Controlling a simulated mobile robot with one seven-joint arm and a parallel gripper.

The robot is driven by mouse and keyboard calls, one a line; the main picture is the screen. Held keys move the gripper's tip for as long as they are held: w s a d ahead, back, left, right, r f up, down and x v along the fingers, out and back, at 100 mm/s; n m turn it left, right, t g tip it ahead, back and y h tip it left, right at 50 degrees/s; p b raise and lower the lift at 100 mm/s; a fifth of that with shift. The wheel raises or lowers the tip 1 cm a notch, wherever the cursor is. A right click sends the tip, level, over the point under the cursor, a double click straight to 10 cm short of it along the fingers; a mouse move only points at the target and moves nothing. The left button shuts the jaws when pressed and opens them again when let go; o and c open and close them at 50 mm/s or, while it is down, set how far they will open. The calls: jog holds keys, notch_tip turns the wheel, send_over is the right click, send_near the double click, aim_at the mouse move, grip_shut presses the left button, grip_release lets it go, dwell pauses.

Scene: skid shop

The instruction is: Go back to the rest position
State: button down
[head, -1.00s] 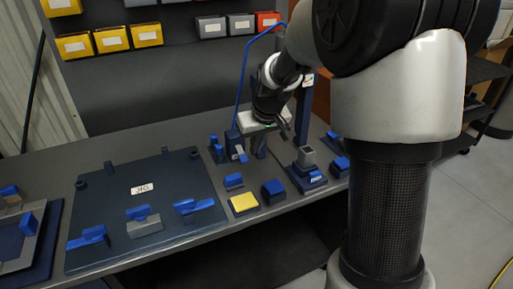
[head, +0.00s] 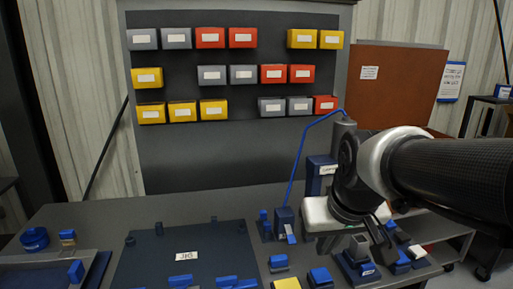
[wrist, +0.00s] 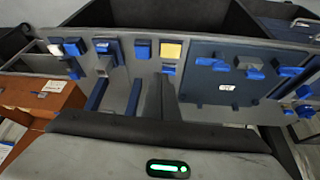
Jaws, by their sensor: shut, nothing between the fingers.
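My gripper (head: 380,245) is over the right part of the workbench, beside the tall blue post. Its white body and dark fingers show in the head view. The fingers are shut and empty. In the wrist view the gripper's grey body with a green light fills the bottom, and the bench lies beyond it. How far the fingers are above the small blue fixtures behind them is hard to tell.
A dark blue jig plate (head: 150,262) lies on the grey bench (head: 75,212). A blue post (head: 320,172) and a yellow-topped block (wrist: 172,50) stand on the bench. Bins (head: 212,110) hang on the back panel. A brown cabinet (head: 395,85) is at right.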

jog(key=s+m, duration=0.1)
jog(key=s, duration=1)
notch_tip(320, 180, up, 16)
jog(key=p, duration=1.5)
jog(key=shift+w+d+p, duration=0.15)
jog(key=shift+w+p, duration=0.15)
jog(key=shift+w, duration=0.1)
jog(key=shift+f, duration=0.15)
jog(key=c, duration=2.5)
grip_release()
